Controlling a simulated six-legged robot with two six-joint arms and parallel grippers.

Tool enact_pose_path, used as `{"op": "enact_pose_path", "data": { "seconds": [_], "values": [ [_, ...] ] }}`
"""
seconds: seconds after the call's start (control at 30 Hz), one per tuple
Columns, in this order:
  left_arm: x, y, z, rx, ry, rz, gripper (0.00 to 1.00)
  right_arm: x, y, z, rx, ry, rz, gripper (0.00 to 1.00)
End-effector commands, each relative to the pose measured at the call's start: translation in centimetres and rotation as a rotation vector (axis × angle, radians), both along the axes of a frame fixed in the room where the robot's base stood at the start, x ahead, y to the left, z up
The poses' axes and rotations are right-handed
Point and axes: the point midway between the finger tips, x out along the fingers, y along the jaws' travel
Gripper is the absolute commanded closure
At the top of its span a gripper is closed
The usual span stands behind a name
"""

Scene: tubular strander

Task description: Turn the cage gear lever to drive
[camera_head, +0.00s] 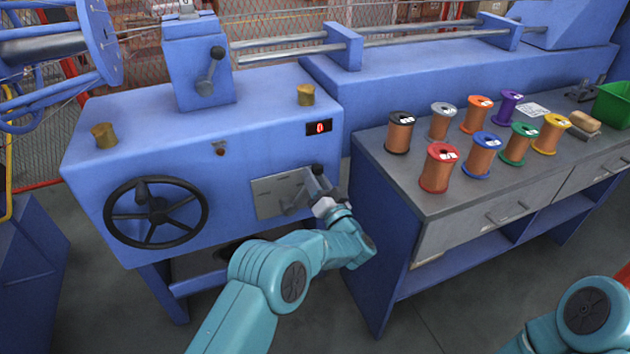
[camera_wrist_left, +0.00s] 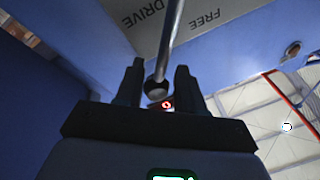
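The gear lever (camera_head: 291,204) sits on a grey plate (camera_head: 266,187) on the front of the blue machine housing. In the left wrist view the lever (camera_wrist_left: 172,35) is a metal rod with a dark ball knob (camera_wrist_left: 156,91). The plate (camera_wrist_left: 195,42) there reads DRIVE and FREE, upside down, with the rod between the two words. My left gripper (camera_head: 318,184) is at the lever. In the left wrist view its fingers (camera_wrist_left: 158,85) stand apart on either side of the knob, with small gaps showing. My right gripper is out of view.
A black handwheel (camera_head: 156,212) is left of the plate, and a red display (camera_head: 319,127) is above it. A bench (camera_head: 440,205) with several wire spools stands close on the right.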

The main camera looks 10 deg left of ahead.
Motion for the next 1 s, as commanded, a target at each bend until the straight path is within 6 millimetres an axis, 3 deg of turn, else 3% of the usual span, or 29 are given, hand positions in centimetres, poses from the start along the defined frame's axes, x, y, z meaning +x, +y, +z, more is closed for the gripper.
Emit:
{"op": "enact_pose_path", "data": {
  "seconds": [0.27,0.7,1.0],
  "values": [
    [-1.9,-1.6,-0.6,0.001,0.006,-0.002,0.62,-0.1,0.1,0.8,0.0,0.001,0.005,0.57],
    [-10.4,-8.3,-2.9,0.002,0.001,-0.004,0.62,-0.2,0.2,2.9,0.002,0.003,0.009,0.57],
    [-12.5,-9.9,-3.6,0.0,-0.002,-0.001,0.62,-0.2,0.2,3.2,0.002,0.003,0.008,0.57]
  ]
}}
